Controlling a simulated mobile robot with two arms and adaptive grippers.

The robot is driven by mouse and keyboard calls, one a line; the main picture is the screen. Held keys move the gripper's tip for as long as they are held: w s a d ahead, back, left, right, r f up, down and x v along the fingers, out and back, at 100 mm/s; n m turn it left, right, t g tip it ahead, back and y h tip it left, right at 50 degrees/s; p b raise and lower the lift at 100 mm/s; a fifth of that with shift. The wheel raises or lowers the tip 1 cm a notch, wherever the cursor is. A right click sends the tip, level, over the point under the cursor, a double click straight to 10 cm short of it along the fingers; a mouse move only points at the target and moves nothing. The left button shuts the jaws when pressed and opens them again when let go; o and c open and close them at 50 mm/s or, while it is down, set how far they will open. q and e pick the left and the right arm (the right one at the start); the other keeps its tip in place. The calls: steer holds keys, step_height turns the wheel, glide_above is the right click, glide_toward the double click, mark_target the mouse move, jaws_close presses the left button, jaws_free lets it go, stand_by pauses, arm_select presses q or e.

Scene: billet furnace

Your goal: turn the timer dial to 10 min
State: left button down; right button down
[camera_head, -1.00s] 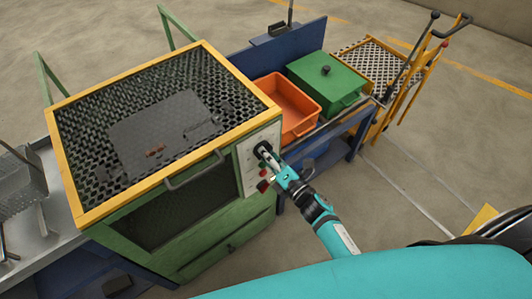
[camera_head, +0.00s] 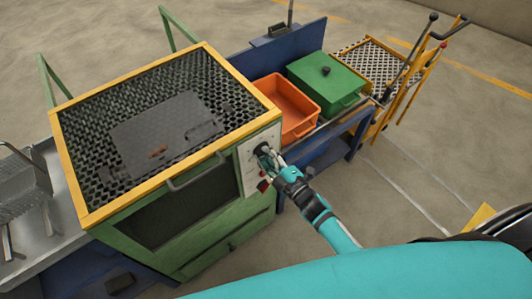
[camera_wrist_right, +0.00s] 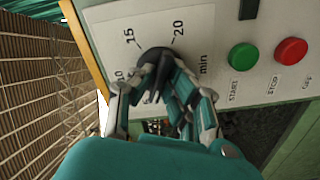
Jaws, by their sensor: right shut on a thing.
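The black timer dial (camera_wrist_right: 155,56) sits on the white control panel (camera_wrist_right: 105,30) of the furnace, with 10, 15, 20 and min printed around it. My right gripper (camera_wrist_right: 158,78) is shut on the dial, one finger on each side of its lower part. In the head view my right gripper (camera_head: 270,158) reaches the panel (camera_head: 250,172) at the furnace's right front corner, and the dial (camera_head: 262,149) is partly covered. The dial's pointer cannot be made out, and the fingers hide the lower marks. My left gripper is not in view.
The green START button (camera_wrist_right: 243,56) and red STOP button (camera_wrist_right: 291,51) are close to the right of the dial. The furnace door handle (camera_head: 197,172) is left of the panel. An orange bin (camera_head: 288,103) and green lidded box (camera_head: 325,82) stand behind on a blue bench.

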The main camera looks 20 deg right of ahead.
steer(key=m+p, duration=0.1)
steer(key=m, duration=1.1)
steer(key=shift+m, duration=0.4)
stand_by(0.3)
steer(key=c, duration=1.4)
jaws_free()
steer(key=shift+o, duration=0.2)
steer(key=shift+d, duration=0.1)
steer(key=v, duration=1.2)
